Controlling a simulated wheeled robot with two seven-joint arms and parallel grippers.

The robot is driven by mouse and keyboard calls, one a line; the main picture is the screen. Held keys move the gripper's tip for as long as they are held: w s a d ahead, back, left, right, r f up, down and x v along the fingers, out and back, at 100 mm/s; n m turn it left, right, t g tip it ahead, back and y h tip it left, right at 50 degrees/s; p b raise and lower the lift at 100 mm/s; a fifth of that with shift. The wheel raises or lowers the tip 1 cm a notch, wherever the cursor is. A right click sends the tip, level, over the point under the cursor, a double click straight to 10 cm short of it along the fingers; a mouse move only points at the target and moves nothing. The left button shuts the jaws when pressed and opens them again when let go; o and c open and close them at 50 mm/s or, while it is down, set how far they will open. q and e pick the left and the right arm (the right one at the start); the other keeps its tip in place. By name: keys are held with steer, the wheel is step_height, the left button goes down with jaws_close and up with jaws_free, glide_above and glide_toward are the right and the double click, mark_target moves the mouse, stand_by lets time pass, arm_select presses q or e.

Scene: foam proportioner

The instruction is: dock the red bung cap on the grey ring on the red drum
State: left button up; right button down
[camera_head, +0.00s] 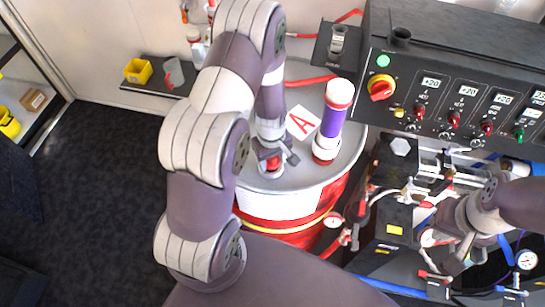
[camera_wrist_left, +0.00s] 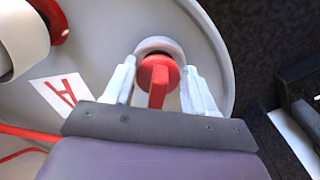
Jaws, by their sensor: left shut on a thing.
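The red bung cap (camera_wrist_left: 158,78) is between the two fingers of my left gripper (camera_wrist_left: 160,92), which is shut on its upright tab. In the left wrist view the cap overlaps the grey ring (camera_wrist_left: 157,43), whose far rim shows behind it. The head view shows the cap (camera_head: 273,163) low over the lid near the front edge of the red drum (camera_head: 250,203), with my left gripper (camera_head: 274,156) above it. I cannot tell whether the cap touches the ring or is seated. My right gripper (camera_head: 440,243) is at the right among hoses and fittings; its jaw opening is unclear.
A card marked A (camera_head: 302,122) lies nearby. The control panel (camera_head: 460,95) and hoses crowd the right. A yellow bin (camera_head: 138,71) sits on a shelf at the back left.

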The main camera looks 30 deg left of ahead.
arm_select(q)
steer(key=shift+f+b, duration=0.6)
steer(key=shift+f, duration=0.2)
steer(key=o, duration=0.8)
steer(key=shift+c, duration=0.2)
steer(key=shift+r, duration=0.1)
step_height(320, 180, up, 11)
steer(key=p, duration=1)
steer(key=shift+s, duration=0.15)
steer(key=shift+a, duration=0.1)
